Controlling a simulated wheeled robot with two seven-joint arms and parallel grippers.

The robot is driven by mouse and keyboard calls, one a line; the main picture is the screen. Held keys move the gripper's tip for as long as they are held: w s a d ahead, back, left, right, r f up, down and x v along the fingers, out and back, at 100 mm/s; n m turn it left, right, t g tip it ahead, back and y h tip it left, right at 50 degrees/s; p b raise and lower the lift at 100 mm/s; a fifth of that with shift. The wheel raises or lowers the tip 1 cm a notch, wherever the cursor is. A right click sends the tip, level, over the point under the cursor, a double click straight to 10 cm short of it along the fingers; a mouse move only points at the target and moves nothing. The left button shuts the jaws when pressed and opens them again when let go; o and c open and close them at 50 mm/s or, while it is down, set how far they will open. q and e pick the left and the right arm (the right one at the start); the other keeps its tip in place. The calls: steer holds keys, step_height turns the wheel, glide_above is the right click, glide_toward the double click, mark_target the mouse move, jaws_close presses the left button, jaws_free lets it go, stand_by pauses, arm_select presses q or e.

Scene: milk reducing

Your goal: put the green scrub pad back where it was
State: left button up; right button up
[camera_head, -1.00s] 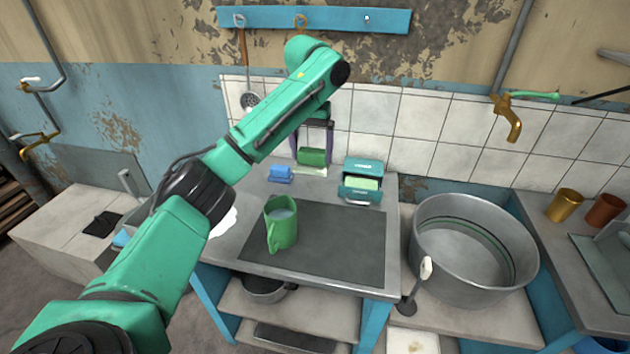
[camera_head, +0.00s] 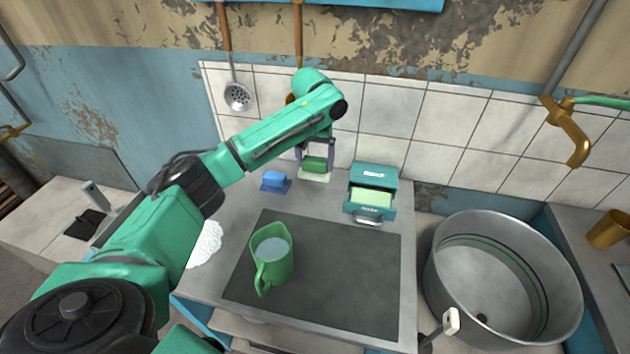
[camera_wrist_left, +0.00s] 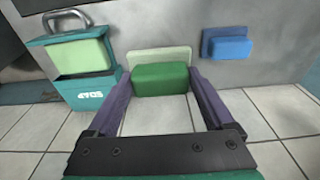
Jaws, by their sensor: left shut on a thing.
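The green scrub pad (camera_head: 315,164) is between the fingers of my left gripper (camera_head: 316,153), which is shut on it. The left wrist view shows the pad (camera_wrist_left: 160,79) between the two purple fingers (camera_wrist_left: 161,100). A pale green flat piece (camera_head: 314,177) lies at the back of the counter, just below the pad in the head view. It also shows right beyond the pad in the wrist view (camera_wrist_left: 158,53). I cannot tell whether pad and piece touch. My right gripper is not in view.
A blue pad (camera_head: 274,180) on a blue base stands left of the pad. A teal soap box (camera_head: 373,174) with pale green soap (camera_head: 370,197) stands to the right. A green jug (camera_head: 272,262) stands on the dark mat (camera_head: 345,270) in front. The tiled wall (camera_head: 385,110) is close behind.

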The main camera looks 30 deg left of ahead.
mark_target(314, 163)
arm_select(q)
step_height(314, 163, down, 8)
steer(key=shift+w+f, duration=0.1)
steer(key=shift+w, duration=0.05)
steer(key=shift+w+a+f, duration=0.1)
steer(key=shift+f, duration=0.05)
steer(key=o, duration=1.1)
steer(key=shift+c, duration=0.2)
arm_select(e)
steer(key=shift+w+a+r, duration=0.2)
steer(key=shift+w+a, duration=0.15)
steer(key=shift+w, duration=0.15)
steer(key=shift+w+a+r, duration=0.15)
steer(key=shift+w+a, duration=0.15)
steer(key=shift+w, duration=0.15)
arm_select(q)
steer(key=shift+r, duration=0.5)
steer(key=r, duration=0.3)
steer(key=s+r, duration=0.1)
steer(key=r, duration=0.7)
steer(key=shift+s+d, duration=0.25)
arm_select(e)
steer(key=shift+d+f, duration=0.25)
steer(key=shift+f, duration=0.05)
